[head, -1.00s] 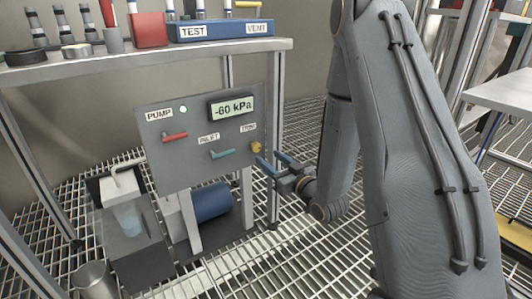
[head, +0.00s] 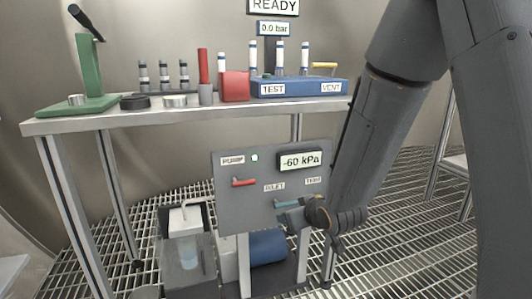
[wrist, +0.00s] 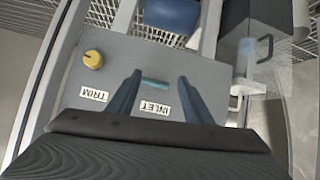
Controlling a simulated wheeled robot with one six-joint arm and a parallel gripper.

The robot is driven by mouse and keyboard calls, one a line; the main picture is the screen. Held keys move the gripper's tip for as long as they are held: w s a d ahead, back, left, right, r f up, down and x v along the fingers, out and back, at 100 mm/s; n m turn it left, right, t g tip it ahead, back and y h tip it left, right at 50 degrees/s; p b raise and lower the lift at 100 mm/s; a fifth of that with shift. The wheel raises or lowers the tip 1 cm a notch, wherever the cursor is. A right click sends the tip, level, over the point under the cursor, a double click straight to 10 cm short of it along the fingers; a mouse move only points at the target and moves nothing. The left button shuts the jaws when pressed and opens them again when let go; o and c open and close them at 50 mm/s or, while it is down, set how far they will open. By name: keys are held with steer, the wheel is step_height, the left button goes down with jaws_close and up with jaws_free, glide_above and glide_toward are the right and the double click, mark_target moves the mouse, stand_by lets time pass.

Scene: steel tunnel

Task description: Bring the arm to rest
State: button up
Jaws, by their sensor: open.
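My gripper (head: 292,214) is in front of the lower right part of the grey pump panel (head: 228,202). Its two blue fingers stand apart in the wrist view (wrist: 158,80), with nothing held between them. The teal inlet handle (wrist: 155,84) shows between the fingers in that view; I cannot tell whether they touch it. It also shows in the head view (head: 285,204). The yellow trim knob (wrist: 92,60) is beside the fingers in the wrist view; in the head view my gripper and arm hide it.
The panel's display (head: 300,160) reads -60 kPa, with a red pump handle (head: 244,182) at left. A bench (head: 150,119) above holds a green press (head: 88,70) and a blue test block (head: 305,88). A clear container (head: 188,250) and blue cylinder (head: 268,246) stand below.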

steer(key=s+a+r+n+g+h+p, duration=0.1)
steer(key=s+a+r+g, duration=0.25)
steer(key=s, duration=0.85)
steer(key=s+a+r+g+p, duration=0.1)
steer(key=s+a+r+g, duration=0.25)
steer(key=s, duration=0.95)
steer(key=s+a+r+n+g+h+p, duration=0.1)
steer(key=s+a+r+g, duration=0.25)
steer(key=s, duration=0.85)
steer(key=d+r+m+p, duration=0.3)
steer(key=d+r+p, duration=0.7)
steer(key=r+p, duration=0.4)
steer(key=d+r+m+h+p, duration=0.1)
steer(key=d+r+m+p, duration=0.3)
steer(key=d+r+p, duration=0.7)
step_height(320, 180, up, 4)
steer(key=p, duration=1.2)
steer(key=shift+s+d, duration=0.15)
steer(key=shift+d, duration=0.05)
steer(key=shift+f, duration=0.15)
